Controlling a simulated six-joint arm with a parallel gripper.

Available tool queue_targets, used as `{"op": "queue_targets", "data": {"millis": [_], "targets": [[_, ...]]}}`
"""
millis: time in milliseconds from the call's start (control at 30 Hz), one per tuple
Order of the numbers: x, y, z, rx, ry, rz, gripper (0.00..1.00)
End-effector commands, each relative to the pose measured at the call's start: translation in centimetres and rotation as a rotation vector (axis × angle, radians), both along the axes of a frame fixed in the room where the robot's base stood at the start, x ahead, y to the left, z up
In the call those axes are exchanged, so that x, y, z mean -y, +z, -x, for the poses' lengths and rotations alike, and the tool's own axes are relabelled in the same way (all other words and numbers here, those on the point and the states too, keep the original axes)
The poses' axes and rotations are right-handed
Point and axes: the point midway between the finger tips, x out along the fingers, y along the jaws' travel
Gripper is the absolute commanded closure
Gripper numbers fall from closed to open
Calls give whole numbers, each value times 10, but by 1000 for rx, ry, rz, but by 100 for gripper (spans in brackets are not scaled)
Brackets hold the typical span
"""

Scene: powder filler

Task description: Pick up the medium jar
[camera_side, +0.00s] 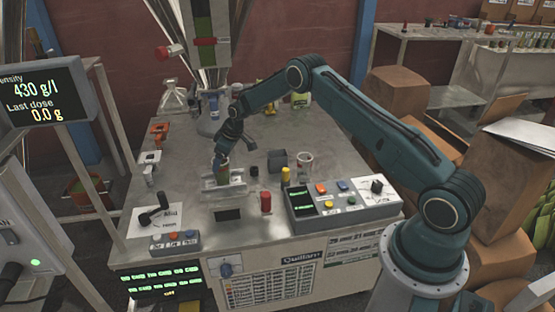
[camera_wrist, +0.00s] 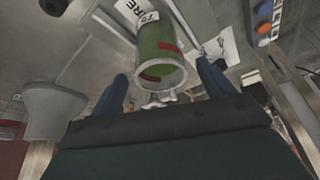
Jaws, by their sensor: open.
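A small green jar with a red patch (camera_side: 223,174) stands upright on a metal holder on the table in the side view. I take it for the medium jar. In the wrist view the green jar (camera_wrist: 158,50) shows its round rim, lying beyond and between my two blue fingers. My gripper (camera_side: 221,159) is right above the jar in the side view. My gripper (camera_wrist: 165,85) is open, with the fingers apart on either side of the rim. I cannot tell whether a finger touches the jar. The gripper partly hides the jar's top in the side view.
A clear cup with a red band (camera_side: 305,167), a dark grey box (camera_side: 277,160), a yellow cylinder (camera_side: 286,176) and a red cylinder (camera_side: 266,202) stand right of the jar. A button panel (camera_side: 345,200) is at front right. The filler column (camera_side: 205,35) rises behind.

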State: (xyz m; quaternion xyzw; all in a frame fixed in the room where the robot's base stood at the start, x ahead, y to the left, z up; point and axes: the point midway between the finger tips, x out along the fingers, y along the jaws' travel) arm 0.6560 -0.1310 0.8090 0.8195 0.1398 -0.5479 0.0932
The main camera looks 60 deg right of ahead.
Motion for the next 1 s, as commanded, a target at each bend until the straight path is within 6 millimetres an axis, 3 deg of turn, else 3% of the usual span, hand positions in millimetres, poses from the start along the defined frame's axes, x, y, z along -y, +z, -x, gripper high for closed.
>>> {"op": "queue_targets", "data": {"millis": [400, 1000], "targets": [[-6, -34, -14, 1, 0, 0, 20], [-6, -37, -15, 1, 0, 1, 20]]}}
